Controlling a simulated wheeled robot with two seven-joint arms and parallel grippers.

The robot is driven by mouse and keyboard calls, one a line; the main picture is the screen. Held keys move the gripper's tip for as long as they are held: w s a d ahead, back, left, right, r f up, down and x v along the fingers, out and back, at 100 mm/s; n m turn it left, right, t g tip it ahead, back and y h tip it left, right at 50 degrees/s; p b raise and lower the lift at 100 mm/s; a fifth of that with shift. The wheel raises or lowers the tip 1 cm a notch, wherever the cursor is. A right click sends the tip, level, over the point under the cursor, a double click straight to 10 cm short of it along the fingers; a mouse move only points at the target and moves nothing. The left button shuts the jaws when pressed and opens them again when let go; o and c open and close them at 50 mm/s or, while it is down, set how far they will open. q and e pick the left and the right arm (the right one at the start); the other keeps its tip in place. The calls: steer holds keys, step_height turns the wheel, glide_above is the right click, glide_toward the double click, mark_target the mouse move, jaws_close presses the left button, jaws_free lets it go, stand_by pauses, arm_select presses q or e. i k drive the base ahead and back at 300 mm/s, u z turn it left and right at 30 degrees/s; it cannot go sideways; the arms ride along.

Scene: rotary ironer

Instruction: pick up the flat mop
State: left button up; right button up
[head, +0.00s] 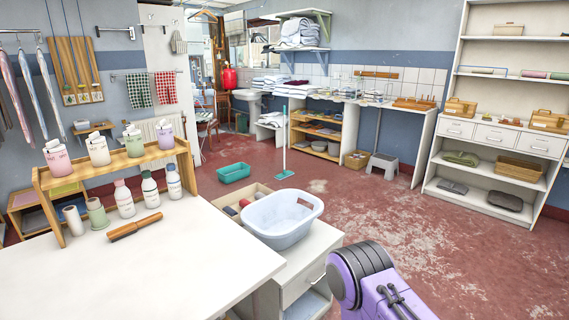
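The flat mop (284,142) stands upright in the middle distance of the head view. Neither of my grippers is in view. Only a purple and black part of my own arm shows at the bottom, right of centre, far from the mop.
A white table (150,270) fills the near left. A pale blue basin (282,222) stands on a white cabinet (310,262) between me and the mop. A teal tub (233,173) lies left of the mop. The floor at right is open.

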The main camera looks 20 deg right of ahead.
mark_target(283, 175)
steer(key=z, duration=1.8)
steer(key=i, duration=5.15)
steer(key=u, duration=2.7)
steer(key=i, duration=1.9)
